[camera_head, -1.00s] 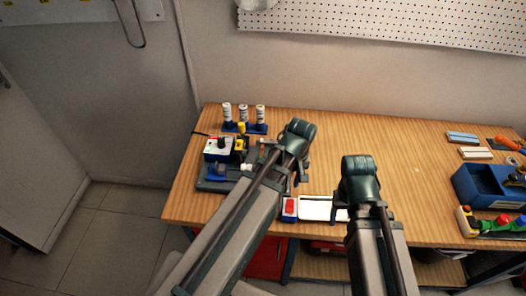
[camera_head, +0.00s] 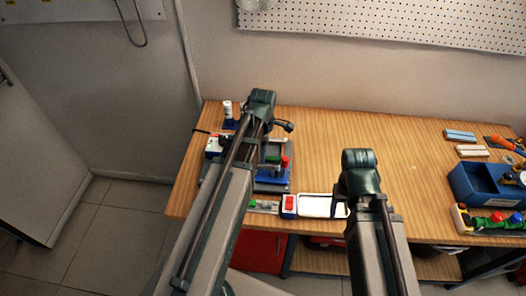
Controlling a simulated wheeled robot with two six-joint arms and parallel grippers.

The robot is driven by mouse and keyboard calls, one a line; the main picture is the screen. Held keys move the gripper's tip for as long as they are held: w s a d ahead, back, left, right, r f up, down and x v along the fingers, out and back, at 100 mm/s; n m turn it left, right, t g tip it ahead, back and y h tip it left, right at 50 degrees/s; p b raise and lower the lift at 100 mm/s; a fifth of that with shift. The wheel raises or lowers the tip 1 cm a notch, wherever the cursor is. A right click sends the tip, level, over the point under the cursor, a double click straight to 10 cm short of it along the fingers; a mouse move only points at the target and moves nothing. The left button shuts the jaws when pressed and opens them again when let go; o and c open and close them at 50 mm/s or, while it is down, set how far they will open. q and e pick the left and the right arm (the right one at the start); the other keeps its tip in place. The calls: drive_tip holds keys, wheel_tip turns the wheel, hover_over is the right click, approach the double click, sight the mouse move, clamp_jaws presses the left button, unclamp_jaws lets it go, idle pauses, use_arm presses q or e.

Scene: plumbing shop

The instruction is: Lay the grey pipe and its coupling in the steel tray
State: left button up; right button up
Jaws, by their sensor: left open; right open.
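I cannot clearly make out the grey pipe or its coupling; my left arm covers part of the work area. A shallow pale tray with a dark rim (camera_head: 316,196), perhaps the steel tray, lies at the table's front edge. My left gripper (camera_head: 285,126) is at the back left of the table, above and behind a blue fixture with a red knob (camera_head: 274,178). It is open, and its fingers are mostly hidden by the wrist. My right gripper (camera_head: 346,208) is open at the pale tray's right end, largely hidden behind its own wrist.
A blue bin (camera_head: 478,190) is at the right. The table's middle right (camera_head: 420,165) is clear.

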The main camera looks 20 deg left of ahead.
use_arm(q)
drive_tip(key=shift+f+b, duration=3.35)
drive_tip(key=shift+f, duration=0.1)
clamp_jaws()
drive_tip(key=shift+r, duration=0.15)
wheel_tip(320, 180, up, 7)
drive_tip(key=p, duration=0.7)
drive_tip(key=shift+r+p, duration=0.15)
drive_tip(key=shift+p, duration=0.15)
